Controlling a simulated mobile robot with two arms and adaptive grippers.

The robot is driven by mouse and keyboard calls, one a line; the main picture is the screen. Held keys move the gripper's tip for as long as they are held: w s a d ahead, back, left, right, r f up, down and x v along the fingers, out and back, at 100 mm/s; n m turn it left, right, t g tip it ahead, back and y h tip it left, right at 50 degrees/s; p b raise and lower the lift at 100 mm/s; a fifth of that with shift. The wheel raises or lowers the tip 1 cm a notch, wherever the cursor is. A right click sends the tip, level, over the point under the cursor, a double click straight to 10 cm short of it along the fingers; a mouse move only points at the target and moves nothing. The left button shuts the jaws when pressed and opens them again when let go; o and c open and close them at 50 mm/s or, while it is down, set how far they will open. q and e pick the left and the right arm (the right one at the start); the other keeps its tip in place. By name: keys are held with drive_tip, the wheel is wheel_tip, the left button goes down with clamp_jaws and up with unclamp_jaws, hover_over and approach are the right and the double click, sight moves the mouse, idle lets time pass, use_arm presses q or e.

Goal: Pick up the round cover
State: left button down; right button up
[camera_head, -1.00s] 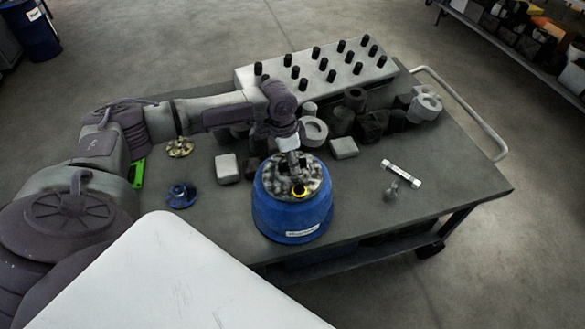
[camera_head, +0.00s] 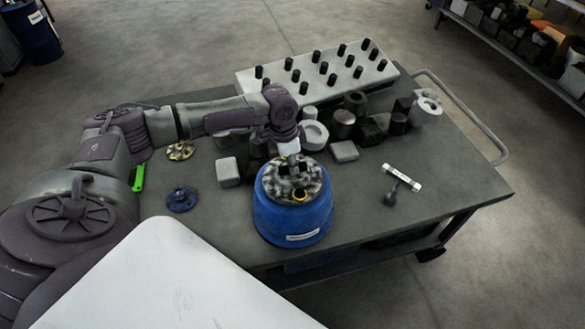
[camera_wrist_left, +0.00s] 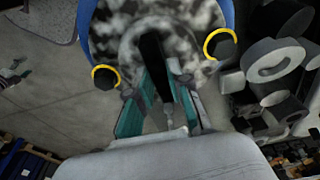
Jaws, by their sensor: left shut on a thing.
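The round cover (camera_head: 312,186) is a mottled grey-and-white disc. It sits level on top of a blue drum-shaped body (camera_head: 290,222) at the table's front edge. In the left wrist view the cover (camera_wrist_left: 190,20) fills the top centre, with a yellow-ringed dark bolt on each side. My left gripper (camera_head: 292,169) points down onto the middle of the cover and is shut on it. In the left wrist view its teal fingers (camera_wrist_left: 165,80) reach to the cover's centre, where a dark part lies between them. The exact contact is hidden. My right gripper is not in view.
A pale block with several black pegs (camera_head: 315,72) stands at the table's back. Grey and dark cylindrical parts (camera_head: 345,125) crowd behind the drum. A blue flanged part (camera_head: 182,199) lies to its left. A white-ended bar (camera_head: 402,177) lies right. The table's right front is clear.

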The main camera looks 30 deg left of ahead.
use_arm(q)
drive_tip(key=shift+w+r, duration=0.1)
drive_tip(key=shift+r, duration=0.45)
drive_tip(key=r, duration=0.1)
drive_tip(key=r+b, duration=0.1)
drive_tip(key=r, duration=0.1)
drive_tip(key=shift+d+r+b, duration=0.15)
drive_tip(key=shift+d+b, duration=0.15)
drive_tip(key=d+r+p, duration=0.6)
drive_tip(key=d+r, duration=0.5)
drive_tip(key=shift+s+r, duration=0.4)
drive_tip(key=shift+s, duration=0.05)
